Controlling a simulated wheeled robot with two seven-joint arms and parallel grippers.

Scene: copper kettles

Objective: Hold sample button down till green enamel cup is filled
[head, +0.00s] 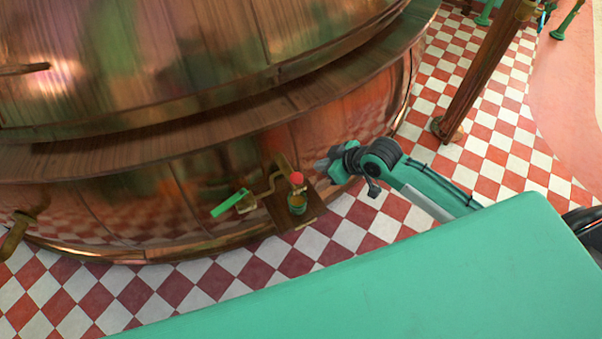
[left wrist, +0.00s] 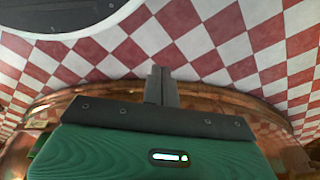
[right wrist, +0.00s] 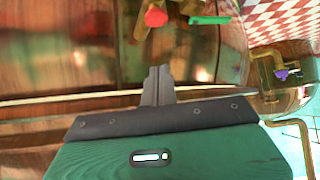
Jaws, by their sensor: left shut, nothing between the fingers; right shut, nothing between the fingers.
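The green enamel cup (head: 298,208) stands upright on a small wooden shelf (head: 279,214) on the copper kettle's side. Its inside looks brownish; I cannot tell the level. The red sample button (head: 297,178) shows just above the cup and also in the right wrist view (right wrist: 155,17). My right gripper (head: 322,165) is shut and empty, to the right of the button and apart from it. In the right wrist view the closed fingertips (right wrist: 160,70) are below the button. My left gripper (left wrist: 159,72) is shut and empty, seen only in its wrist view with checkered floor beyond.
The copper kettle (head: 220,130) fills the left and upper head view. A bright green handle (head: 230,203) sticks out left of the shelf on a brass pipe. A copper post (head: 480,80) stands at the right. My teal base fills the lower right. Checkered floor lies between.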

